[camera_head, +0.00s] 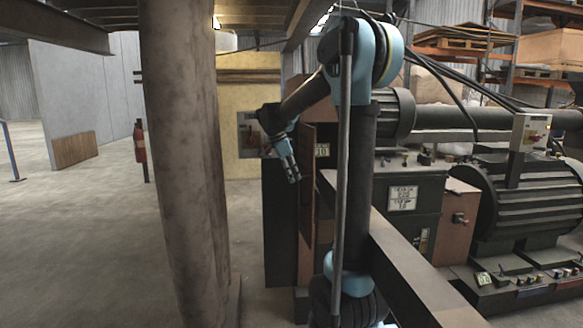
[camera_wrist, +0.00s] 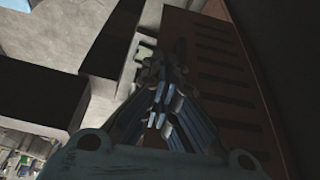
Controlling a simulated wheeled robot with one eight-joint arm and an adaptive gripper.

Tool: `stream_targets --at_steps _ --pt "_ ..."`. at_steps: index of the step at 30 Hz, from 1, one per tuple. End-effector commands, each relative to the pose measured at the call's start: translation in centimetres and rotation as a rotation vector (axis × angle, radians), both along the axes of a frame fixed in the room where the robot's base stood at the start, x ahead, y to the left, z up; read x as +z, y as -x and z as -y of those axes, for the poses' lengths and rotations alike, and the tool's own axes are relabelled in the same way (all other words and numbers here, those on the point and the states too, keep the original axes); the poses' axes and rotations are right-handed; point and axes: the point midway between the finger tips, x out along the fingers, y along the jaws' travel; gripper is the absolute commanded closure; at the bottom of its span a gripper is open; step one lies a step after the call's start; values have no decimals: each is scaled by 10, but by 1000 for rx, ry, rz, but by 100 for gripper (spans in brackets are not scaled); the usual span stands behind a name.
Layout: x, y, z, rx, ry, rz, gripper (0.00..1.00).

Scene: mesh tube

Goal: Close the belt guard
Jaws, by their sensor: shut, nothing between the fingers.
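The belt guard appears to be the reddish-brown panel (camera_head: 306,215), seen nearly edge-on in the head view behind my arm. It stands out from the machine beside a dark upright panel. In the wrist view, a slotted reddish-brown panel (camera_wrist: 215,75) fills the right half, and I take it for the same guard. My gripper (camera_head: 294,178) is shut and empty, pointing down, in front of the dark panel and just left of the guard in the head view. In the wrist view my gripper (camera_wrist: 165,80) lies along the guard's left edge; I cannot tell whether they touch. My arm hides part of the guard.
A thick brown column (camera_head: 185,150) stands left of my arm. The machine with a dark cabinet (camera_head: 412,225) and a ribbed motor (camera_head: 530,205) fills the right. A dark beam (camera_head: 415,280) runs across the lower right. Open floor (camera_head: 85,240) lies at the left.

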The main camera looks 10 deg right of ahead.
Motion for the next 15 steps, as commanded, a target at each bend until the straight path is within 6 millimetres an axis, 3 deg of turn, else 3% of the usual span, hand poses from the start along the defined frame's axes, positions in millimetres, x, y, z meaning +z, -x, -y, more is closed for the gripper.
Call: stream_targets --at_steps 7,15 --pt "-3 -3 29 -1 -1 1 100" --pt "-3 -5 40 2 -1 0 100"
